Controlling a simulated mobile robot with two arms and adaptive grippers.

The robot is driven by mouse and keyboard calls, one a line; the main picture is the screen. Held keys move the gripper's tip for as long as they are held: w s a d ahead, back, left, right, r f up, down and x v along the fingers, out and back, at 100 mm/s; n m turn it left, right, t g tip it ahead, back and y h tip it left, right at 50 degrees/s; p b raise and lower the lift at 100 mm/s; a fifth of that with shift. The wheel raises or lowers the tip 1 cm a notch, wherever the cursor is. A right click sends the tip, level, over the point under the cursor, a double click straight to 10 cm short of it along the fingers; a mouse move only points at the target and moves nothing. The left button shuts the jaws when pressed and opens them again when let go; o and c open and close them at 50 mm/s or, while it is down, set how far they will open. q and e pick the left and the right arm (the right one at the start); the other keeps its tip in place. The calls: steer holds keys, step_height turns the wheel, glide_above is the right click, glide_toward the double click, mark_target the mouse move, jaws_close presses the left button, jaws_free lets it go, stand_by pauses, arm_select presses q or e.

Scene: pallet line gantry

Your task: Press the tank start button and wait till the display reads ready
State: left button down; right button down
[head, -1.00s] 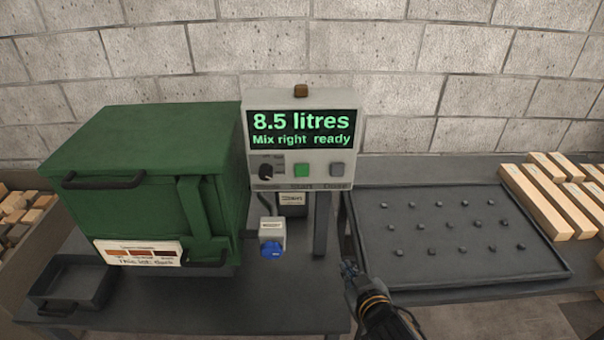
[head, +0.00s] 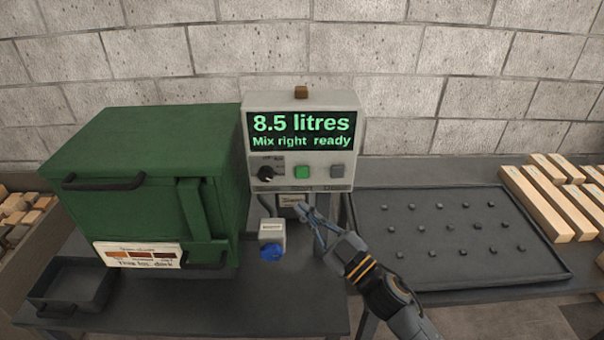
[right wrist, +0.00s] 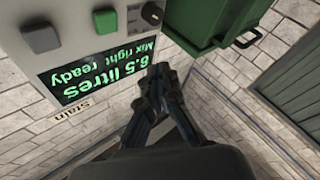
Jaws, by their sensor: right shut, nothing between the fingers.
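The control box (head: 255,172) stands behind the table's middle. Its display (head: 301,131) reads "8.5 litres" and "Mix right ready" in green; it also shows upside down in the right wrist view (right wrist: 95,75). Below the display are a dark knob (head: 265,173), the green start button (head: 302,172) and a grey button (head: 337,171). The green button also shows in the right wrist view (right wrist: 41,37). My right gripper (head: 303,212) is shut and empty, just below the box and below the green button, apart from it. My left gripper is not in view.
A green tank (head: 130,190) with dark handles stands at left. A small grey box with a blue knob (head: 271,253) sits beside it. A dark tray (head: 70,285) is at front left. A studded dark tray (head: 440,205) and wooden blocks (head: 550,200) lie at right.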

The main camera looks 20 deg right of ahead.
steer(key=b, duration=0.2)
glide_toward(296, 171)
steer(key=w+a+r, duration=0.2)
steer(key=w+a, duration=0.1)
steer(key=a, duration=0.1)
steer(key=shift+w+d+f, duration=0.15)
steer(key=shift+w+d, duration=0.15)
steer(key=shift+w, duration=0.2)
stand_by(1.0)
steer(key=shift+w+d, duration=0.15)
steer(key=shift+w, duration=0.25)
steer(key=shift+w+d, duration=0.15)
steer(key=shift+w, duration=0.3)
stand_by(0.8)
steer(key=shift+s, duration=0.1)
steer(key=shift+s+a+p, duration=0.3)
steer(key=shift+s+p, duration=0.2)
steer(key=shift+s, duration=0.3)
